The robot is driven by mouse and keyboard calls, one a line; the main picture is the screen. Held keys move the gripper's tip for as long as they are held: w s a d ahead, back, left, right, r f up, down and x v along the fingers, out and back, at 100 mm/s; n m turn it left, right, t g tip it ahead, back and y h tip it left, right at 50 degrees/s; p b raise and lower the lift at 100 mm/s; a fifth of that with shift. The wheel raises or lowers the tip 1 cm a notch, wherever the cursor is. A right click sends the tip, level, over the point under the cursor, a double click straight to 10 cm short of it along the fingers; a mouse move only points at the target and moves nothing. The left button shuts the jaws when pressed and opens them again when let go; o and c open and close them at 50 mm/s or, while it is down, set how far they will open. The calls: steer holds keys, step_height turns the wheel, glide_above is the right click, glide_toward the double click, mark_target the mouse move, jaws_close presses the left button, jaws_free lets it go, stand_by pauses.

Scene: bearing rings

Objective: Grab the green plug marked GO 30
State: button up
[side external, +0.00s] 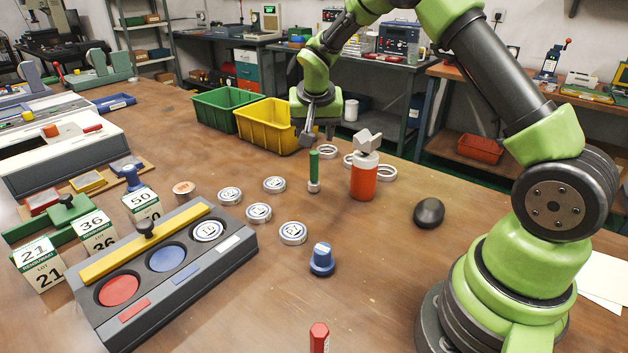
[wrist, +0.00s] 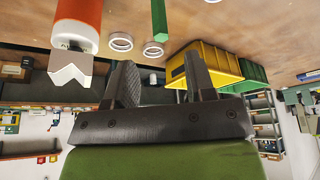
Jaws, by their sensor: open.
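A green plug (side external: 314,165) stands upright on the wooden bench in the side external view, with a metal end at the bottom. No GO 30 marking is readable on it. Its green shaft also shows at the top of the wrist view (wrist: 159,20). My gripper (side external: 318,134) is above the bench, near and slightly above the plug's top in the picture. In the wrist view my gripper (wrist: 162,68) has its two fingers apart with nothing between them. The green shaft appears beyond the fingertips, apart from them.
An orange bottle (side external: 363,184) topped by a grey notched block stands right of the plug. Bearing rings (side external: 293,233) lie left and in front; more lie behind. The front right bench is mostly clear.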

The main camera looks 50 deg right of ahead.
mark_target(314, 154)
steer(key=x, duration=0.9)
steer(key=shift+w+d+f, duration=0.15)
steer(key=shift+d+f, duration=0.05)
steer(key=shift+d, duration=0.05)
jaws_close()
